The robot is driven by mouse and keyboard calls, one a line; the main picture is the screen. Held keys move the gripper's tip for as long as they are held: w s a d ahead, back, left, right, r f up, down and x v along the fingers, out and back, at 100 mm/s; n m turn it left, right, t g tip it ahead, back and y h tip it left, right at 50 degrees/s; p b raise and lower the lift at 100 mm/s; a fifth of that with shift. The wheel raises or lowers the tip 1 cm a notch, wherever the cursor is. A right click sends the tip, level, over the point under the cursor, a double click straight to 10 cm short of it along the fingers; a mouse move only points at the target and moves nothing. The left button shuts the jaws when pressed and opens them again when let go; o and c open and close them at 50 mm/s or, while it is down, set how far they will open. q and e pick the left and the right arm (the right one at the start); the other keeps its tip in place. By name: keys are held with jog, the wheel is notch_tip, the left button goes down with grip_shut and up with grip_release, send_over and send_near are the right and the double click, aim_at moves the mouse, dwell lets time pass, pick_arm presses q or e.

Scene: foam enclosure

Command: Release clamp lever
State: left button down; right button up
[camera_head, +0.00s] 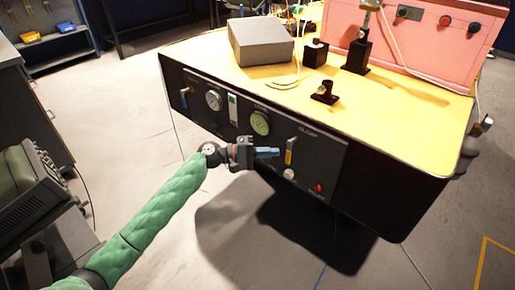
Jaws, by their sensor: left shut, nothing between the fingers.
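The clamp lever (291,147) is a small handle with a yellow part on the black front panel (330,150) of the machine, below a "CLAMP" label. It points up and down, slightly tilted. My left gripper (276,152) is shut and empty, with its blue-grey fingertips pointing right, just left of the lever. I cannot tell whether the tips touch it. My left arm, in a green sleeve, comes in from the lower left. My right gripper does not show.
A grey block (260,43) and black fixtures (324,93) stand on the yellow top. The floor in front is open.

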pick_arm(q)
jog(key=shift+s+d, duration=0.6)
jog(key=shift+d, duration=0.25)
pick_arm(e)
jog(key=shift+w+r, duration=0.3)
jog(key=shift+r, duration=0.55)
